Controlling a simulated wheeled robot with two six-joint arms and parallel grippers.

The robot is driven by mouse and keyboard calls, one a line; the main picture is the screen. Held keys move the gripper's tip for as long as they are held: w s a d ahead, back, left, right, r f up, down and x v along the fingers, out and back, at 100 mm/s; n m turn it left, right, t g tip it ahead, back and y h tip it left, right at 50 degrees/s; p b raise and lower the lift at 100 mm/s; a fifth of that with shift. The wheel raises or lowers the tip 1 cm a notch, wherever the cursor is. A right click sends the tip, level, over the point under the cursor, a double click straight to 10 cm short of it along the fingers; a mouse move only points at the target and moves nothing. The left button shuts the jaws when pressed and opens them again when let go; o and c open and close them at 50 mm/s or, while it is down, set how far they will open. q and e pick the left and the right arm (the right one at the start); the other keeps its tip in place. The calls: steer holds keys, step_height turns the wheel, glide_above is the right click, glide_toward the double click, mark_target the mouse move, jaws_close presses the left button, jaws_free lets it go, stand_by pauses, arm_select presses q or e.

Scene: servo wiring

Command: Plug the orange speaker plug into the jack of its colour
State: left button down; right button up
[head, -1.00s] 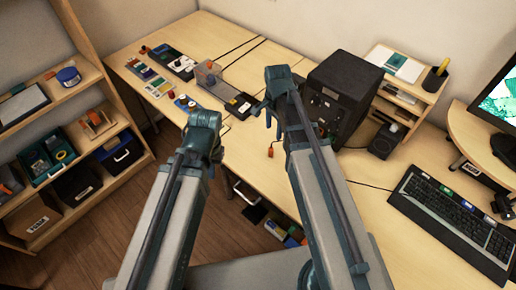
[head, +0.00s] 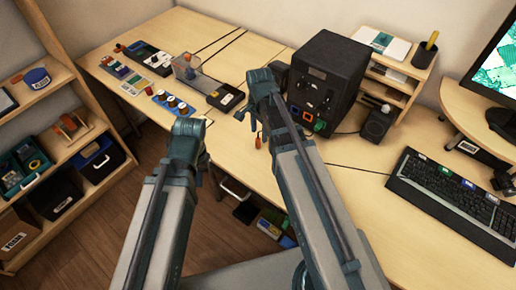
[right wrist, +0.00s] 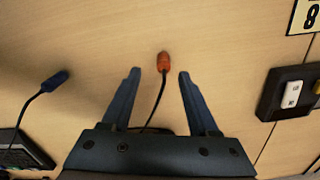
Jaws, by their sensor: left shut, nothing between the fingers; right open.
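The orange plug (right wrist: 163,61) lies on the table with its dark cable running back under my right gripper. It also shows in the head view (head: 258,142), just beside my right arm. My right gripper (right wrist: 160,74) is open above the table, with the plug between and slightly beyond its fingertips, not gripped. The black speaker box (head: 328,62) stands behind the right arm. An orange jack (head: 320,126) is low on its panel, beside a green jack (head: 308,117). My left gripper (head: 198,176) is shut and empty, near the table's front edge.
A blue plug (right wrist: 56,81) on a cable lies to the left in the right wrist view. A black device (head: 226,97), a clear bin (head: 186,70) and small parts fill the table's left. A keyboard (head: 450,200) and small speaker (head: 378,123) stand right.

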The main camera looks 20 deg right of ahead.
mark_target(258, 139)
steer(key=shift+w+a+f+b, duration=0.1)
steer(key=shift+w+f+b, duration=0.05)
steer(key=shift+f+b, duration=1.2)
steer(key=shift+w+a+f+b, duration=0.1)
steer(key=shift+f+b, duration=1.1)
steer(key=shift+f, duration=0.2)
steer(key=shift+r, duration=0.1)
jaws_close()
